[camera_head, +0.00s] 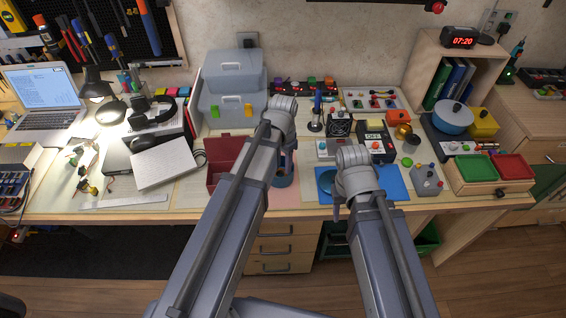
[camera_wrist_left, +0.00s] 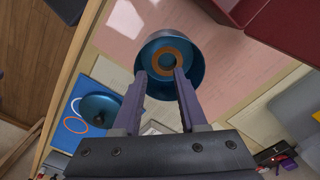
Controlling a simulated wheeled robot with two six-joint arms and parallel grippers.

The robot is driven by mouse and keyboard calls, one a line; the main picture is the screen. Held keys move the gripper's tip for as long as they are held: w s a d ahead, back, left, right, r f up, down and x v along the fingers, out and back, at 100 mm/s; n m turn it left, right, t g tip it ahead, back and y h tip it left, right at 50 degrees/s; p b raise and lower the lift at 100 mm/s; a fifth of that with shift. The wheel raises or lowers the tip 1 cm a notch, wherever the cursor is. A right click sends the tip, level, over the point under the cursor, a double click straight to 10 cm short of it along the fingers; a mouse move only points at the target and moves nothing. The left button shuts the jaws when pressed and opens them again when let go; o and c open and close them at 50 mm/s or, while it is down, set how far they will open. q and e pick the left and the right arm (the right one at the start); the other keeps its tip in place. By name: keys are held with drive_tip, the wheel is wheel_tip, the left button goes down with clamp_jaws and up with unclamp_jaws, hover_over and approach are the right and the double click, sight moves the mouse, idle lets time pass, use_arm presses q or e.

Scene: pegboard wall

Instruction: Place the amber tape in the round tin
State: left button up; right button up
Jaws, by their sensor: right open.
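The amber tape (camera_wrist_left: 168,57) is an orange-brown ring seen within the rim of the round tin. The blue round tin (camera_wrist_left: 148,47) stands on a pink mat; in the head view only part of the tin (camera_head: 284,181) shows beside my left arm. My left gripper (camera_wrist_left: 161,71) points down over the tin, its fingers apart on either side of the near part of the ring. A gap seems to show between fingers and tape.
A blue mat (camera_wrist_left: 69,130) carries a dark blue round dish or lid (camera_wrist_left: 99,107). A dark red open box (camera_head: 216,178) stands left of the tin. Red and green trays (camera_head: 475,169) are at the right. The table's front edge (camera_head: 130,216) is close.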

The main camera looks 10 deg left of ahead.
use_arm(q)
drive_tip(key=shift+r, duration=0.15)
wheel_tip(320, 180, up, 13)
drive_tip(key=p, duration=1.3)
drive_tip(key=s+d+n, duration=0.1)
drive_tip(key=s+d, duration=0.3)
drive_tip(key=s, duration=0.2)
drive_tip(key=s+d+n+y, duration=0.1)
drive_tip(key=s+d, duration=0.4)
drive_tip(key=s, duration=0.2)
drive_tip(key=shift+s, duration=0.2)
